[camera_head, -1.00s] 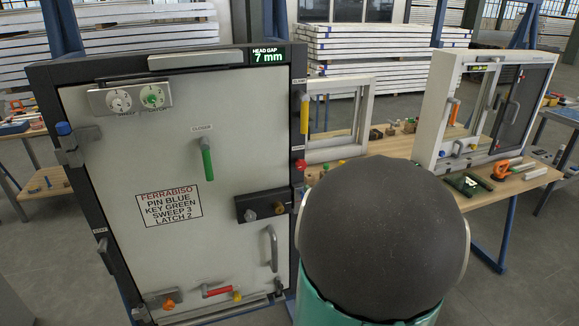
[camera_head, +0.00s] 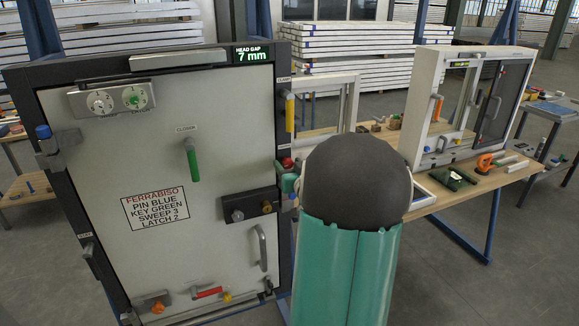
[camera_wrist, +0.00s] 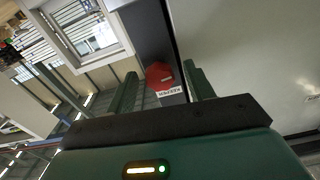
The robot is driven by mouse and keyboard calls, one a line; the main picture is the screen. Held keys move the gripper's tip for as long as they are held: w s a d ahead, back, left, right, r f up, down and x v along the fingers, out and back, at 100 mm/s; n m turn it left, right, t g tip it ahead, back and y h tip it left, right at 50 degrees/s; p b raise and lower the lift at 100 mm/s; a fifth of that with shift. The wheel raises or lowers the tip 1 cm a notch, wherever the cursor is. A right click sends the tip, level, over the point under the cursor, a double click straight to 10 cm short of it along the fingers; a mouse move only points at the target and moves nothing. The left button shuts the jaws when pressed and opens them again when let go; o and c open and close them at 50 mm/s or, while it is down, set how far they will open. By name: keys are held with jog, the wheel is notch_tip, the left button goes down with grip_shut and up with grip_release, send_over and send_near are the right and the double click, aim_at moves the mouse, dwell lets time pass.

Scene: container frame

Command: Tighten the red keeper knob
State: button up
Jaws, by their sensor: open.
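The red keeper knob (camera_wrist: 160,76) shows in the wrist view, mounted on the dark door frame above a white label reading KEEPER. My gripper (camera_wrist: 162,82) is open, with one green finger on each side of the knob in the picture. I cannot tell whether either finger touches it. In the head view the red knob (camera_head: 287,163) sits on the right upright of the dark frame, partly hidden by the green end of my gripper (camera_head: 287,181) beside it.
The light door panel (camera_head: 95,160) carries a green closer handle (camera_head: 193,160), a dark latch block (camera_head: 250,205) and a grey pull handle (camera_head: 259,248). A yellow clamp handle (camera_head: 289,113) is above the knob. A workbench (camera_head: 455,200) with a window frame stands at right.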

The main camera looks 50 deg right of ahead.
jog(key=shift+c, duration=0.2)
jog(key=c, duration=0.9)
jog(key=shift+c, duration=0.2)
jog(key=m, duration=1.4)
jog(key=shift+m, duration=0.3)
jog(key=m, duration=0.4)
jog(key=shift+f+m, duration=0.1)
jog(key=shift+m, duration=0.2)
